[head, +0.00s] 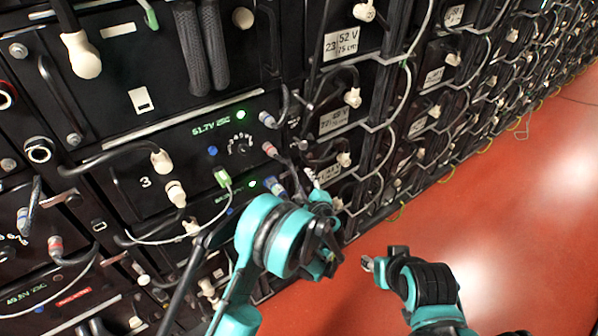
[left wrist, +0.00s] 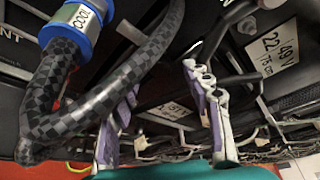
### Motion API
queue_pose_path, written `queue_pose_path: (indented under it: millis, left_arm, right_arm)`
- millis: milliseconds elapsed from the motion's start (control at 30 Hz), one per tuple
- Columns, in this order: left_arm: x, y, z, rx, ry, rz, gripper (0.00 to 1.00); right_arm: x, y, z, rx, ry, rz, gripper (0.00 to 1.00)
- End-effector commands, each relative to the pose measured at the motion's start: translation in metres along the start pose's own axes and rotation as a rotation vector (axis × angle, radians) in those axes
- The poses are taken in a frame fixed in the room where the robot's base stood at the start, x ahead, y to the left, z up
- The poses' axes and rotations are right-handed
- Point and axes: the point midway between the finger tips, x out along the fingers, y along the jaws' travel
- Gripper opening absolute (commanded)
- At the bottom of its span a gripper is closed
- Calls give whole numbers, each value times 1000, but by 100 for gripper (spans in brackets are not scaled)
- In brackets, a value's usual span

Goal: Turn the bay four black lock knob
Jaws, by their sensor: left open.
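A black round knob with white tick marks (head: 240,147) sits on a rack front panel marked 3, beside a green light and a voltage readout. The panel below it (head: 140,222) is partly covered by my left arm; I cannot make out a number four or its lock knob there. My left gripper (head: 316,187) is at the rack front, right of that panel's connectors, partly hidden by its own wrist. In the left wrist view its two pale purple fingers (left wrist: 158,88) are apart with no knob visible between them. My right gripper (head: 370,262) is over the floor, away from the rack; its fingers are too small to judge.
A thick checkered cable with a blue collar (left wrist: 64,30) hangs close to the left fingers. Cables and pale connectors (head: 352,97) crowd the rack front. A label reading 22 (left wrist: 275,45) is on the rack. The red floor (head: 500,230) on the right is clear.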

Motion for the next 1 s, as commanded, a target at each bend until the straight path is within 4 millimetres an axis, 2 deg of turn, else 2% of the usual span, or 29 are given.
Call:
queue_pose_path:
  millis: [100, 300, 667, 867, 1000]
  left_arm:
    - [23, 3, 0, -1, -2, 2, 50]
    - [48, 2, 0, -1, -1, 2, 50]
    - [55, 0, 0, -1, 0, 1, 50]
    - [54, 1, 0, -1, 0, 1, 0]
    - [54, 1, 0, 0, 0, 2, 0]
  right_arm:
    - [6, 0, 4, 0, 0, 0, 40]
    - [10, 0, 7, 0, 0, 0, 40]
    - [10, 0, 8, 0, 0, 0, 40]
    - [10, 0, 8, 0, 0, 0, 40]
    - [10, 0, 8, 0, 0, 0, 40]
